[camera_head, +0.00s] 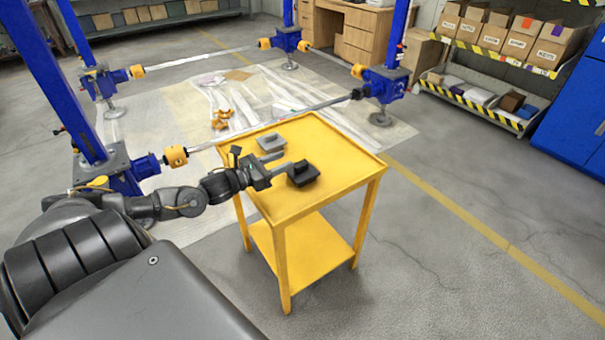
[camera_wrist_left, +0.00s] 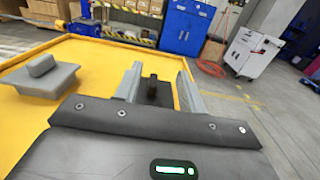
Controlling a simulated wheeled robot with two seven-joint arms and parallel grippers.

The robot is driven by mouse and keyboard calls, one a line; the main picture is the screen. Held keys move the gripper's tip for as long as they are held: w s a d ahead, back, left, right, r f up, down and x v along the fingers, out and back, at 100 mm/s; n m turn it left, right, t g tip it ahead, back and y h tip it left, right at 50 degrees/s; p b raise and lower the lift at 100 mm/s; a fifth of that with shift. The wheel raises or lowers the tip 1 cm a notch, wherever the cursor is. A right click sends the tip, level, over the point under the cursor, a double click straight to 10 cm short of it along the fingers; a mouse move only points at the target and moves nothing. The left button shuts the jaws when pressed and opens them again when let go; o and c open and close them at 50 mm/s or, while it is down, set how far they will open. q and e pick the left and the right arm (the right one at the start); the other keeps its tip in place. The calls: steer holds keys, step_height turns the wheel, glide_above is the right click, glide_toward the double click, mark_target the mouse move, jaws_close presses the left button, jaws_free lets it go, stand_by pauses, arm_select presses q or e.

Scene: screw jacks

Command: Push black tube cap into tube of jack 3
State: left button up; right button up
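A black tube cap (camera_head: 303,174), with a square base and raised grip, sits on the yellow cart's top (camera_head: 335,152). My left gripper (camera_head: 283,172) is at the cap with its fingers spread. In the left wrist view the cap (camera_wrist_left: 153,91) shows between the two fingers (camera_wrist_left: 158,82), with gaps beside its grip. A similar grey cap (camera_head: 271,143) sits farther back on the cart and at left in the wrist view (camera_wrist_left: 44,78). Blue jacks with square tubes stand around; I cannot tell which is jack 3. My right gripper is not in view.
Jack units stand at near left (camera_head: 122,172), far left (camera_head: 107,78), back (camera_head: 284,42) and right (camera_head: 386,84), some with orange fittings. A long bar (camera_head: 290,114) runs behind the cart. Shelves with boxes (camera_head: 505,42) stand back right. The floor right of the cart is clear.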

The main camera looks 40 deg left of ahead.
mark_target(295, 168)
arm_select(q)
steer(key=f, duration=0.4)
steer(key=shift+w+f, duration=0.35)
steer(key=shift+f, duration=0.05)
steer(key=shift+w+d+r, duration=0.1)
steer(key=shift+w+d, duration=0.15)
steer(key=shift+w, duration=0.25)
steer(key=shift+x, duration=2.75)
steer(key=shift+w, duration=0.25)
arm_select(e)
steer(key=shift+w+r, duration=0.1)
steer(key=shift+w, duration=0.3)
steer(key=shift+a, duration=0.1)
